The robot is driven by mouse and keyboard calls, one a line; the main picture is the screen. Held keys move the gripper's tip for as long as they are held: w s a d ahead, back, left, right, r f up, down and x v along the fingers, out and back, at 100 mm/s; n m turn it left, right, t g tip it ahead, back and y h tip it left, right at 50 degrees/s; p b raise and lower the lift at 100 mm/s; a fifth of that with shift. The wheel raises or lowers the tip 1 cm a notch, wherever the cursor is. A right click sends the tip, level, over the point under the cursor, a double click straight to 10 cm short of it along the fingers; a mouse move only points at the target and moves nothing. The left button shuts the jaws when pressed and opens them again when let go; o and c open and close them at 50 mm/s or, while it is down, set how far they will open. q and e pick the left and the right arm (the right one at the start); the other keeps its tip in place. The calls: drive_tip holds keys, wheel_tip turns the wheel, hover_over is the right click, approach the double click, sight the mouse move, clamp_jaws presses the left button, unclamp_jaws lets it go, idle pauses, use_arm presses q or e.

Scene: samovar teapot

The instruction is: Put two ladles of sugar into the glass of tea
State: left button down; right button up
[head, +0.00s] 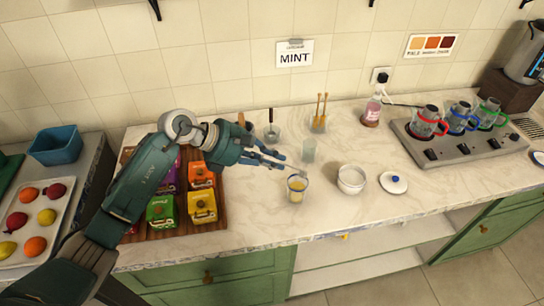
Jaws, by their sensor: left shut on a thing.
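The glass of tea (296,189), with yellowish contents, stands near the counter's front edge. A white sugar bowl (351,180) stands open to its right, and its white lid with a blue knob (394,183) lies on the counter beside it. My left gripper (279,160) is above the counter, just behind and left of the glass of tea. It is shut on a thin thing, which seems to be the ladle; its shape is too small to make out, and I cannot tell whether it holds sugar. My right gripper is not in view.
An empty glass (308,150) stands behind the glass of tea. Behind are a jar with a dark stick (272,132) and a holder with wooden sticks (319,122). Tea boxes (201,204) sit on a wooden board at left. A stove with kettles (460,142) is at right.

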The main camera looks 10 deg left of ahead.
use_arm(q)
drive_tip(key=shift+w+d+r+g+y+p, duration=0.2)
drive_tip(key=shift+r+y+p, duration=0.25)
drive_tip(key=shift+p, duration=0.3)
drive_tip(key=shift+w+d+r+g+y+p, duration=0.15)
drive_tip(key=shift+d+r+y+p, duration=0.2)
drive_tip(key=shift+p, duration=0.45)
drive_tip(key=shift+d+r+g+y+p, duration=0.2)
drive_tip(key=shift+r+y+p, duration=0.25)
drive_tip(key=shift+p, duration=0.3)
drive_tip(key=shift+w+d+r+g+y+p, duration=0.2)
drive_tip(key=shift+d+r+y+p, duration=0.1)
drive_tip(key=shift+d+y+p, duration=0.25)
drive_tip(key=shift+w+d+r+g+y+p, duration=0.15)
drive_tip(key=shift+d+r+y+p, duration=0.2)
drive_tip(key=shift+p, duration=0.25)
drive_tip(key=shift+w+d+r+y+p, duration=0.2)
drive_tip(key=shift+d+r+y+p, duration=0.15)
drive_tip(key=shift+d+y, duration=0.35)
drive_tip(key=d+r+g+y, duration=0.1)
drive_tip(key=y, duration=0.1)
drive_tip(key=w+d+r+g+y+b, duration=0.1)
drive_tip(key=d+r+y, duration=0.1)
drive_tip(key=shift+w+d+r, duration=0.1)
drive_tip(key=shift+w, duration=0.05)
